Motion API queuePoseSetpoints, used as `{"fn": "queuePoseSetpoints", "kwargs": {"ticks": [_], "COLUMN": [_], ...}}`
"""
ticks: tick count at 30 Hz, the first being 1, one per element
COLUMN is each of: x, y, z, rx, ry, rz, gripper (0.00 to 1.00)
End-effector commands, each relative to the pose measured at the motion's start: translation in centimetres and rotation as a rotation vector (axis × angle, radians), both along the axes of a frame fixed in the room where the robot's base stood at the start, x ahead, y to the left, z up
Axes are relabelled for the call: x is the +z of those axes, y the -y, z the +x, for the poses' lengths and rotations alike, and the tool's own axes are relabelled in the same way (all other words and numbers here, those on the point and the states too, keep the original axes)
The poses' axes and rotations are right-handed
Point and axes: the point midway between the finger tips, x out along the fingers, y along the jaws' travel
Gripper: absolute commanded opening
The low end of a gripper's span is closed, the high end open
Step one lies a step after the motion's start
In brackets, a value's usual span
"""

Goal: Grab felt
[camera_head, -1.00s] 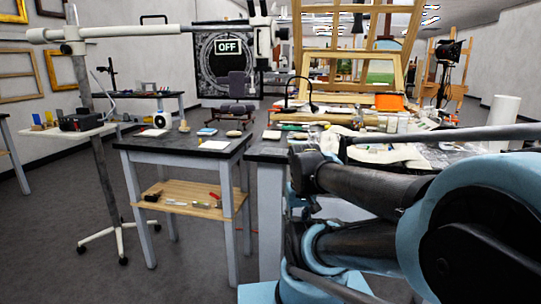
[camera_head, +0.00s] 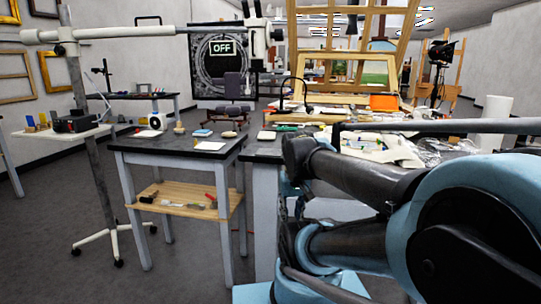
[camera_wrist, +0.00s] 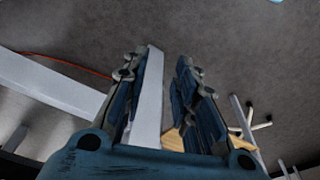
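I cannot pick out the felt for certain in either view. Small items stand on the dark-topped side table (camera_head: 190,150): a flat white piece (camera_head: 146,133), a blue-and-white block (camera_head: 202,133) and a rounded beige piece (camera_head: 228,135). Any of them is too small to tell as felt. My gripper (camera_wrist: 160,60) is open and empty in the wrist view, with grey floor and a pale table leg (camera_wrist: 149,95) showing between its fingers. In the head view my arm fills the lower right, and the gripper cannot be made out there.
A long cluttered worktable (camera_head: 265,150) stands right of the side table, holding tools, crumpled clear sheeting (camera_head: 440,150) and an orange box (camera_head: 383,102). A wooden shelf (camera_head: 185,200) with tools sits below the side table. A wheeled stand (camera_head: 103,190) is at left. Floor ahead-left is clear.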

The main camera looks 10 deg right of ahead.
Motion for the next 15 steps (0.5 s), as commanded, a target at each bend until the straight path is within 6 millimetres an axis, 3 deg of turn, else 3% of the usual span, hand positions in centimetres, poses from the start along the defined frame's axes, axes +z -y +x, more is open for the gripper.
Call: {"fn": "queuePoseSetpoints", "kwargs": {"ticks": [6, 15], "x": [6.7, 14.6], "y": [0.5, 1.3], "z": [4.9, 12.4], "rx": [-0.060, -0.140], "ry": [-0.028, -0.069], "rz": [0.008, 0.017], "gripper": [0.27, 0.27]}}
